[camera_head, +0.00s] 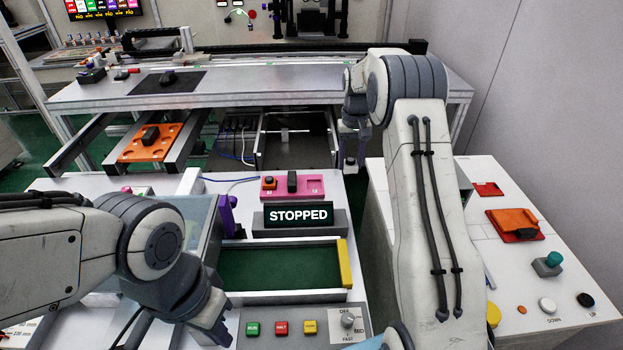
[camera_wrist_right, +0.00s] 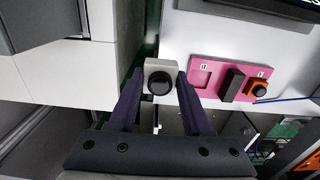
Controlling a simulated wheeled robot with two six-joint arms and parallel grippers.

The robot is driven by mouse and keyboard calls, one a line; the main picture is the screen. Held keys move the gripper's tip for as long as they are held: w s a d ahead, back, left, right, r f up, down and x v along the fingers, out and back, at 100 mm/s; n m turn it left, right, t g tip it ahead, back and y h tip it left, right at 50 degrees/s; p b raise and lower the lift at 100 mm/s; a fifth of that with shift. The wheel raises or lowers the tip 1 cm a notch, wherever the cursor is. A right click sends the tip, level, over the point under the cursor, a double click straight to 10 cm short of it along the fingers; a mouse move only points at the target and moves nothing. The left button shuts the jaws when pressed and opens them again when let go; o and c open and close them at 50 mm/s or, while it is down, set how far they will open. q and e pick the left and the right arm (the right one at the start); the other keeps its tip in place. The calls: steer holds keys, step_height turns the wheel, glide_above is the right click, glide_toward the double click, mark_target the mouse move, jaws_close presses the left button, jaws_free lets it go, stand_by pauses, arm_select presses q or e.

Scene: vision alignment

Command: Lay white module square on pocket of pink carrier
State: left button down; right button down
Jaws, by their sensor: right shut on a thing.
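My right gripper (camera_wrist_right: 160,78) is shut on the white module (camera_wrist_right: 152,66), a pale block with a round black knob, in the right wrist view. The pink carrier (camera_wrist_right: 213,95) lies to the right of the module, apart from it. It has an empty-looking square pocket (camera_wrist_right: 201,78) at its left end there, then an upright black block and an orange module. In the head view the pink carrier (camera_head: 314,195) lies behind the STOPPED sign, with my right gripper (camera_head: 351,165) off its right edge. My left gripper (camera_head: 222,335) is low at the left; its fingertips are unclear.
The STOPPED sign (camera_head: 298,216) stands just in front of the carrier. A green-floored tray (camera_head: 345,265) and a button panel (camera_head: 290,330) lie nearer. A gap separates this table from the white right-hand cabinet (camera_head: 470,220). An orange plate (camera_head: 135,153) rests on rails at the left.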

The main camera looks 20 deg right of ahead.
steer(key=p, duration=0.2)
glide_above(314, 186)
step_height(314, 186, down, 6)
steer(key=shift+f, duration=0.2)
step_height(314, 186, down, 4)
steer(key=shift+r+p, duration=0.1)
steer(key=shift+p, duration=0.4)
